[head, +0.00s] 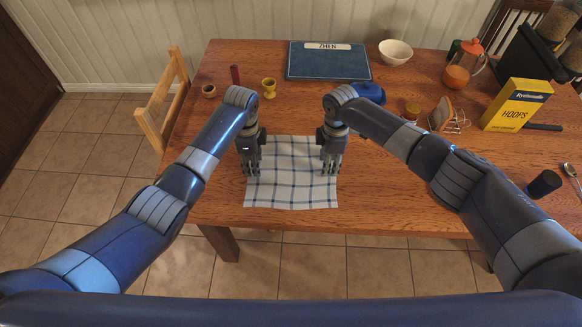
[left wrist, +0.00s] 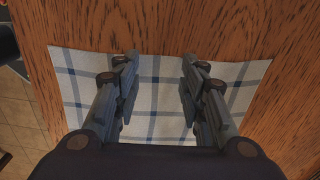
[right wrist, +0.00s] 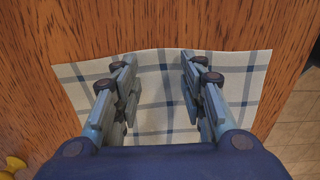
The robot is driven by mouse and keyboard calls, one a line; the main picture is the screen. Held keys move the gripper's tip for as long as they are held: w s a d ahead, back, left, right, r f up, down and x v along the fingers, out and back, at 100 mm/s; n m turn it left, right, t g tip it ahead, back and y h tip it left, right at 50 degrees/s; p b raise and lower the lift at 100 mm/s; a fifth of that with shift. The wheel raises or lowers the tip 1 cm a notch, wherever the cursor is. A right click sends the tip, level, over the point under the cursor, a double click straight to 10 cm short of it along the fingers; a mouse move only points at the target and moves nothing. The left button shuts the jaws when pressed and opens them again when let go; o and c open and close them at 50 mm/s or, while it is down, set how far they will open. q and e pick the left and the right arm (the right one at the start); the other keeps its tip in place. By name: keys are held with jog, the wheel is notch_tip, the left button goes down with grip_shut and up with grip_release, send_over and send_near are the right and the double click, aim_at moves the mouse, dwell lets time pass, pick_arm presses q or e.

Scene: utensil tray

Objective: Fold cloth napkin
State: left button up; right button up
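A white cloth napkin (head: 291,190) with a dark blue check lies spread flat near the front edge of the wooden table. My left gripper (head: 251,176) is over its left side, pointing down; in the left wrist view its fingers (left wrist: 158,75) are apart with the cloth (left wrist: 158,112) showing between them. My right gripper (head: 330,174) is over its right side, also pointing down; in the right wrist view its fingers (right wrist: 158,75) are apart with cloth (right wrist: 160,105) between them. I cannot tell whether the fingertips touch the cloth. Parts of the napkin are hidden behind both grippers.
The wooden table (head: 400,190) is bare around the napkin. Toward the back are a blue place mat (head: 328,68), a white bowl (head: 395,52), a yellow egg cup (head: 268,87) and a blue object (head: 370,92). A yellow cereal box (head: 516,105) stands right. A wooden chair (head: 160,103) is left.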

pick_arm(q)
jog(key=shift+f, duration=0.35)
jog(key=shift+c, duration=0.2)
pick_arm(e)
jog(key=shift+f, duration=0.35)
jog(key=shift+c, duration=0.2)
pick_arm(q)
jog(key=shift+s, duration=0.1)
jog(key=c, duration=0.4)
pick_arm(e)
jog(key=shift+r, duration=0.1)
jog(key=c, duration=0.4)
pick_arm(q)
grip_shut()
pick_arm(e)
grip_shut()
pick_arm(q)
jog(key=shift+s+f, duration=0.1)
jog(key=shift+f, duration=0.1)
jog(key=shift+r, duration=0.1)
